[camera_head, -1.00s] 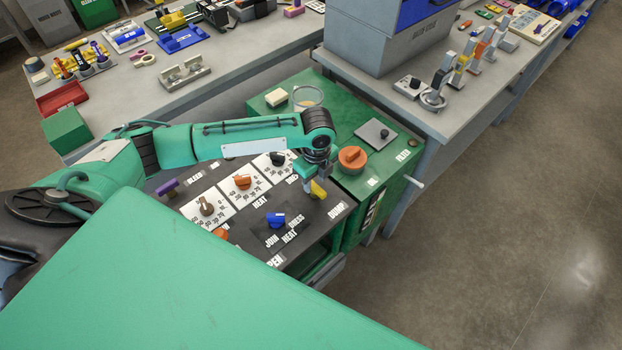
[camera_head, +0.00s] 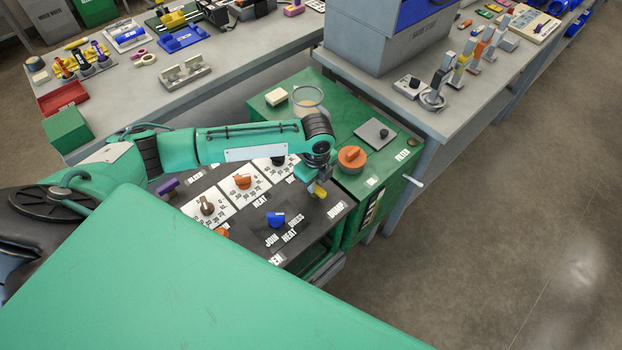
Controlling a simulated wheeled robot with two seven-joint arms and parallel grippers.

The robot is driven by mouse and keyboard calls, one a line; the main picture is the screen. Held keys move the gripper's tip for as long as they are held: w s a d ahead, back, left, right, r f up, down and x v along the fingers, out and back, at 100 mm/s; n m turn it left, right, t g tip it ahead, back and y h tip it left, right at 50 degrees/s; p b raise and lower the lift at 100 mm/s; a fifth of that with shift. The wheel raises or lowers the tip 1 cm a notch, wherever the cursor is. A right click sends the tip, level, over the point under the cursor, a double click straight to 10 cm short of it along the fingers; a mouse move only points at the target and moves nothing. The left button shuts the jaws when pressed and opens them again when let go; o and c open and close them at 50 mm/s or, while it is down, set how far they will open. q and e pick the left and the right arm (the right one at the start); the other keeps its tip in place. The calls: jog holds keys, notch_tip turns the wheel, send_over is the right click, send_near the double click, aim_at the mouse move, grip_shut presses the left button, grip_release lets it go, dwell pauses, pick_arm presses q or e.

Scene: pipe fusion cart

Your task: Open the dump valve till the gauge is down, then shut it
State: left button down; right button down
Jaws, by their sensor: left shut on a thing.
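The yellow dump valve handle (camera_head: 320,192) stands on the dark cart panel (camera_head: 325,215), beside the DUMP label. My left gripper (camera_head: 316,186) comes down on it from above and is shut on it, covering part of the handle. White scale plates with an orange knob (camera_head: 242,181), a brown knob (camera_head: 207,205) and a dark knob (camera_head: 278,160) lie left of the valve. My arm hides part of this row. I cannot make out a gauge needle or reading. My right gripper is not in view.
A blue selector knob (camera_head: 275,219) sits left of the valve. An orange round cap (camera_head: 351,158), a grey plate (camera_head: 374,134) and a glass bowl (camera_head: 309,100) are on the green cart top. Grey benches with tools stand behind. Floor at right is clear.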

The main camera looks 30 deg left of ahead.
pick_arm(q)
jog(key=shift+r+n+p, duration=0.1)
jog(key=shift+n+p, duration=0.3)
jog(key=shift+p, duration=0.15)
jog(key=c, duration=1.4)
grip_release()
jog(key=shift+s, duration=0.1)
jog(key=shift+o, duration=0.2)
notch_tip(320, 180, up, 14)
jog(key=b, duration=0.2)
jog(key=shift+a, duration=0.1)
